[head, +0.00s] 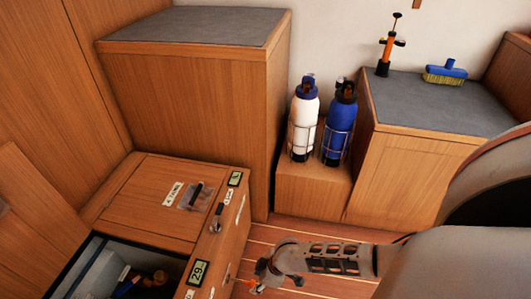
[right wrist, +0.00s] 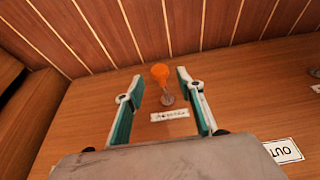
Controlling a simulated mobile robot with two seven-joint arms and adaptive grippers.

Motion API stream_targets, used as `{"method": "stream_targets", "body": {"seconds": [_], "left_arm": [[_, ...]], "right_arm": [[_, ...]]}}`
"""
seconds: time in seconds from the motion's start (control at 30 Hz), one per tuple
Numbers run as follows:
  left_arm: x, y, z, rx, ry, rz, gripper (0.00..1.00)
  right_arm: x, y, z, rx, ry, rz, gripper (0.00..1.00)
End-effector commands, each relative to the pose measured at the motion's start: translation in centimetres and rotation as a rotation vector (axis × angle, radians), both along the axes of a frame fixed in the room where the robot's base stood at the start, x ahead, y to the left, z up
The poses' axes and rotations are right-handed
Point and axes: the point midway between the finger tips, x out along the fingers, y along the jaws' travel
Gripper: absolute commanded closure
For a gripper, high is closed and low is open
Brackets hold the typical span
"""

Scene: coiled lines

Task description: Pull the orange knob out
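The orange knob (right wrist: 160,73) stands on a short metal stem on a wooden panel, with a small white label (right wrist: 170,116) beside it. In the right wrist view my right gripper (right wrist: 160,84) is open, with one green-and-grey finger on each side of the knob. Gaps show between the knob and both fingers. In the head view my right gripper (head: 264,274) is at the front of the wooden locker, at the bottom of the picture. The knob is small and hard to make out there. My left gripper is in neither view.
The wooden locker (head: 150,200) has displays, a latch and an open compartment (head: 95,275) with items inside. A white bottle (head: 304,115) and a blue bottle (head: 341,125) stand in wire racks behind. A label reading OUT (right wrist: 284,150) is on the panel. Striped floor is clear.

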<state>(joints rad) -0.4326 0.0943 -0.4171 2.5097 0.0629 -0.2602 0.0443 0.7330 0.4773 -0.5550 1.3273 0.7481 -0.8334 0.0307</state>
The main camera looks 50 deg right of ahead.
Motion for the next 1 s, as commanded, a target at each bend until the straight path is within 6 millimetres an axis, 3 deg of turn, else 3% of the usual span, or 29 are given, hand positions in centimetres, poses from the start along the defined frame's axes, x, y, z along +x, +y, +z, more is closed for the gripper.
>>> {"method": "stream_targets", "body": {"seconds": [0.5, 1.0], "left_arm": [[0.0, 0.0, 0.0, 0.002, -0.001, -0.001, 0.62], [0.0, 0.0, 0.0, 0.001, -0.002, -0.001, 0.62]], "right_arm": [[-2.6, -1.6, 7.1, -0.001, 0.0, 0.0, 0.62], [-2.9, -1.7, 8.1, 0.0, 0.001, -0.001, 0.62]]}}
